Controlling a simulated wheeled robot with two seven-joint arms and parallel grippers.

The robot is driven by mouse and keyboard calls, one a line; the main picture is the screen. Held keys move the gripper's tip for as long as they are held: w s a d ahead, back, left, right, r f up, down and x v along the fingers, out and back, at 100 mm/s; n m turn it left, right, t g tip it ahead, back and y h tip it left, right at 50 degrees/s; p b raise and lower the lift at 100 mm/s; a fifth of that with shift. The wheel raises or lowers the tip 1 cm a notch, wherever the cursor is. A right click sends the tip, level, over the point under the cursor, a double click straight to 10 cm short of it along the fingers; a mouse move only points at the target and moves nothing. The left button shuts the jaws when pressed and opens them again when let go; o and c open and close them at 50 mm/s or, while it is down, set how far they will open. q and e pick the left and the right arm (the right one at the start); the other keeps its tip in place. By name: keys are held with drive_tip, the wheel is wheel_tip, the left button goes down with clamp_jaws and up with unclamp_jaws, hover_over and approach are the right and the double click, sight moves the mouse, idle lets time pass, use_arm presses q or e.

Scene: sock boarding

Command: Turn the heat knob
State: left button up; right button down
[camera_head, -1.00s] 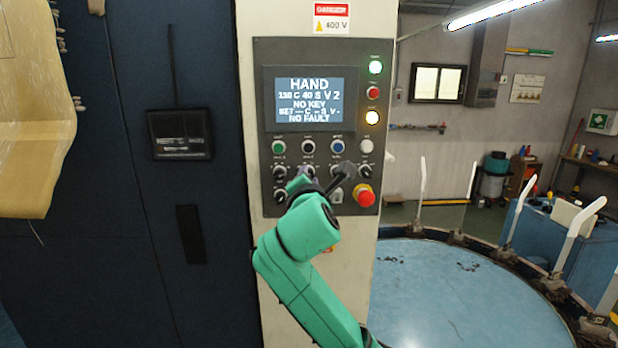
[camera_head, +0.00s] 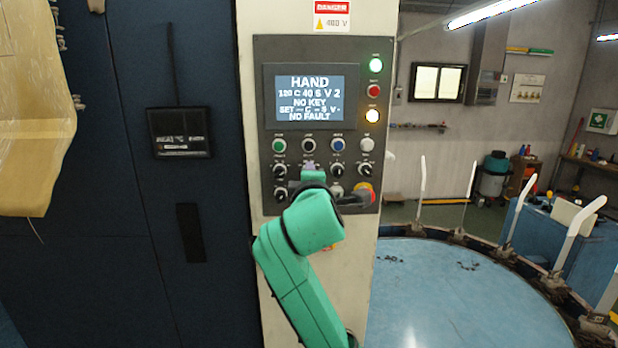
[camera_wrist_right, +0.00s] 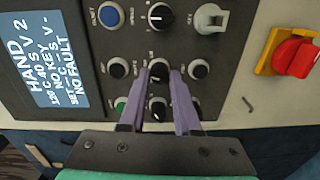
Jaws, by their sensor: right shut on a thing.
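The control panel (camera_head: 262,110) is on a pale column, with rows of buttons and black knobs below its screen (camera_head: 310,97). The screen reads HAND, 120 C, 40 S, V 2. My right gripper (camera_head: 309,170) reaches the panel from below. In the right wrist view its two purple fingers (camera_wrist_right: 160,76) sit on either side of a black knob (camera_wrist_right: 158,70), which I take as the heat knob, and are shut on it. The knob's label is too small to read. In the head view the gripper hides this knob. My left gripper is out of view.
A red emergency button on a yellow base (camera_head: 364,194) is close right of my right gripper; it also shows in the wrist view (camera_wrist_right: 296,56). Other knobs (camera_head: 280,170) flank the gripper closely. A round blue table (camera_head: 450,290) is at the lower right.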

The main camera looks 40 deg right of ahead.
drive_tip(key=shift+r, duration=0.1)
idle(0.4)
drive_tip(key=c, duration=0.7)
unclamp_jaws()
drive_tip(key=shift+o, duration=0.2)
drive_tip(key=b+v, duration=0.4)
drive_tip(key=v, duration=1)
drive_tip(key=shift+s, duration=0.3)
drive_tip(key=shift+a, duration=0.15)
